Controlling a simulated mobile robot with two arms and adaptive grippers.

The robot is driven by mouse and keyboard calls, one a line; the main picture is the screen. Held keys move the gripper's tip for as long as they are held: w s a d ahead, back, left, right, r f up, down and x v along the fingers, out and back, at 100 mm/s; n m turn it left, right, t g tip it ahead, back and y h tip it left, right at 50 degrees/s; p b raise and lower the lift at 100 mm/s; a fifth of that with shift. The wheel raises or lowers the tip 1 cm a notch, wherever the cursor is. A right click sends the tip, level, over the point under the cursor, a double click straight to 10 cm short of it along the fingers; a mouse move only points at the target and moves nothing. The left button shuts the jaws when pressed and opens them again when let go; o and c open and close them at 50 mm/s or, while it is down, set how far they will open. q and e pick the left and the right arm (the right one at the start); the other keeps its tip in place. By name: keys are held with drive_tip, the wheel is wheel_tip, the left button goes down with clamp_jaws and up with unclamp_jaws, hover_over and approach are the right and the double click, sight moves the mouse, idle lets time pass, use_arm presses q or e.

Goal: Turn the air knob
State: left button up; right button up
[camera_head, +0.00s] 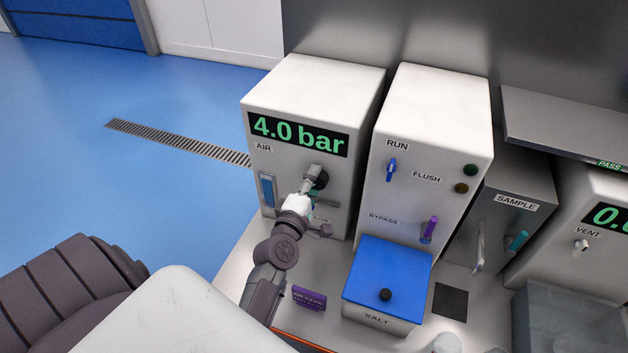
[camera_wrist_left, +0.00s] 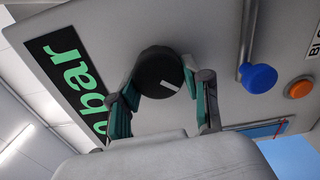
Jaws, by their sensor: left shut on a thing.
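The air knob (camera_head: 318,173) is a dark round knob on the front of the white box labelled AIR, below a green display (camera_head: 298,135) that reads 4.0 bar. In the left wrist view the knob (camera_wrist_left: 158,70) is black with a white pointer mark on its face. My left gripper (camera_head: 311,184) is at the knob and partly hides it. In the left wrist view its green-padded fingers (camera_wrist_left: 162,92) are on either side of the knob, shut on it. My right gripper is not in view.
To the right stands a white box (camera_head: 438,110) with RUN, FLUSH and BYPASS controls. A blue-lidded SALT box (camera_head: 388,271) stands in front of it. A purple block (camera_head: 309,298) lies on the bench.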

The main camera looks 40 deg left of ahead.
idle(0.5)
use_arm(q)
drive_tip(key=o, duration=1.2)
drive_tip(key=shift+w, duration=0.1)
drive_tip(key=shift+c, duration=0.2)
drive_tip(key=v, duration=1.2)
